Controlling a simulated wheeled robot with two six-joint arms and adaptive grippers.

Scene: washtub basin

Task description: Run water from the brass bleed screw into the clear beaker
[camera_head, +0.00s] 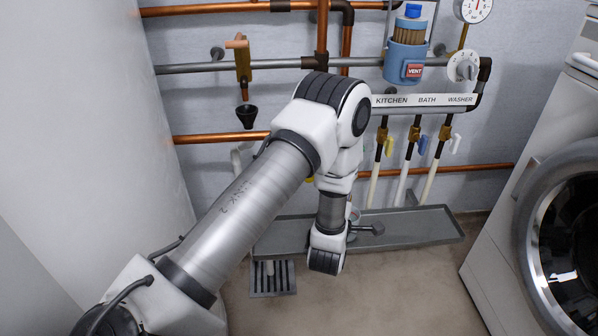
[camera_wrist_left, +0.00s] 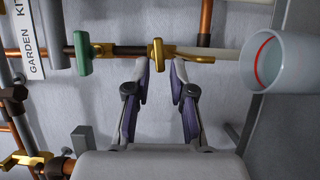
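In the left wrist view my left gripper (camera_wrist_left: 160,72) is open, its two dark fingers apart with a clear gap between them. A brass screw with a small wing handle (camera_wrist_left: 156,52) sits on a brass fitting just ahead of the gap, between the fingertips in the picture. I cannot tell whether the fingers reach around it, and no contact shows. The pale, cup-like beaker (camera_wrist_left: 283,55) with a red ring line is at the right edge, apart from the fingers. In the head view my left arm hides its gripper and the screw. My right gripper is not in view.
A green-handled tap (camera_wrist_left: 83,53) is left of the screw. In the head view, a grey tray (camera_head: 420,224) lies at the wall's foot, with a floor drain (camera_head: 272,279) before it. Pipes, a black funnel (camera_head: 247,116) and a washing machine (camera_head: 560,190) stand around.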

